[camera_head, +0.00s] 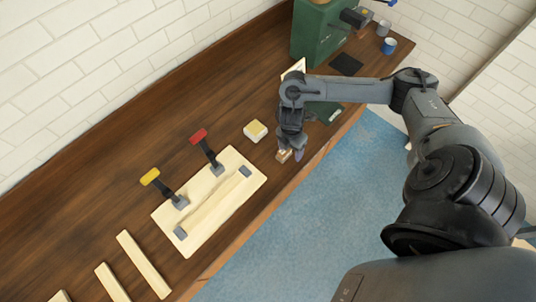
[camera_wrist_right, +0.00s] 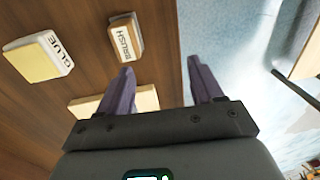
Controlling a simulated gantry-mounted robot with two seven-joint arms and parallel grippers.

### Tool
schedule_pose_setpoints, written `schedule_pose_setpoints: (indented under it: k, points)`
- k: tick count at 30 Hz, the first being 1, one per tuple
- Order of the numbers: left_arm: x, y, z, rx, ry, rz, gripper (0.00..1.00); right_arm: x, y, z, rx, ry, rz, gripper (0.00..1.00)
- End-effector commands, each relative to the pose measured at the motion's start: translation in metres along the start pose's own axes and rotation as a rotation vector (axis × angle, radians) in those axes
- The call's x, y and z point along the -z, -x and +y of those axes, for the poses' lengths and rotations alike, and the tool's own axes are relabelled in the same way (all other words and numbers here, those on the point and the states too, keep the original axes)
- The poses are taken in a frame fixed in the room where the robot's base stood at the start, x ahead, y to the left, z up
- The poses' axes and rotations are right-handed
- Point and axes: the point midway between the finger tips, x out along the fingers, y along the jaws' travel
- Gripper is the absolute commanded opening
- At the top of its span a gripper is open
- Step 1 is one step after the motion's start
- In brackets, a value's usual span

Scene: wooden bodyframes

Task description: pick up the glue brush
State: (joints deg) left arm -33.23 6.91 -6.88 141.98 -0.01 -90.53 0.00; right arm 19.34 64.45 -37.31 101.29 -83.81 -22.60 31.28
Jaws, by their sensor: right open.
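The glue brush is a small wooden block with a pale label reading BRUSH, lying on the wooden bench top; it shows in the right wrist view (camera_wrist_right: 127,38) and, partly hidden by my gripper, in the head view (camera_head: 283,157). My right gripper (camera_head: 292,154) is over the bench's front edge, beside the brush. In the right wrist view its two fingers (camera_wrist_right: 160,64) are spread with nothing between them. The brush lies ahead of the fingertips, nearer the left finger. My left gripper is not in view.
A pale yellow glue block (camera_head: 255,131) sits left of the brush. A light wooden board (camera_head: 225,165) with a red-handled clamp (camera_head: 207,150) and a yellow-handled clamp (camera_head: 165,187) lies further left. A green machine (camera_head: 315,35) stands at the back near a blue cup (camera_head: 389,46).

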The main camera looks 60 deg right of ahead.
Motion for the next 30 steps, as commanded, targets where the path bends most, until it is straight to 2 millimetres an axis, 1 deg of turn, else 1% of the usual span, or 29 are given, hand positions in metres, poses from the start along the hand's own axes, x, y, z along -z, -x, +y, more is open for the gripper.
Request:
schedule_pose_setpoints:
  k: [1, 3, 6, 8, 12, 18, 23, 25, 30]
  points:
    - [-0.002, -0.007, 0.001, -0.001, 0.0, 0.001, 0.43, -0.01, 0.008, 0.014, -0.034, -0.005, -0.018, 0.66]
    - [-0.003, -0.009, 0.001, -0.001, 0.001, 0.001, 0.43, -0.016, 0.018, 0.026, -0.067, -0.011, -0.028, 0.66]
    - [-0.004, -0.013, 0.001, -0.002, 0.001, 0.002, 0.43, -0.016, 0.02, 0.036, -0.091, -0.012, -0.026, 0.66]
    - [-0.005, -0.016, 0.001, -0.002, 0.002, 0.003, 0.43, -0.015, 0.014, 0.039, -0.096, -0.011, -0.023, 0.66]
    - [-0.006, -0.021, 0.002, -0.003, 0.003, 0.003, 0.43, -0.015, -0.004, 0.041, -0.096, -0.012, -0.022, 0.66]
    - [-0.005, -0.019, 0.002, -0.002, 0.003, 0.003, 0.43, -0.016, -0.022, 0.044, -0.098, -0.011, -0.023, 0.66]
    - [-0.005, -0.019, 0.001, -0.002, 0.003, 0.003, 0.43, -0.016, -0.029, 0.044, -0.098, -0.01, -0.023, 0.66]
    - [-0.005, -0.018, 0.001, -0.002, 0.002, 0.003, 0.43, -0.017, -0.035, 0.045, -0.098, -0.012, -0.023, 0.66]
    - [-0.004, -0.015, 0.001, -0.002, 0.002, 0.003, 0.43, -0.019, -0.057, 0.048, -0.096, -0.012, -0.024, 0.66]
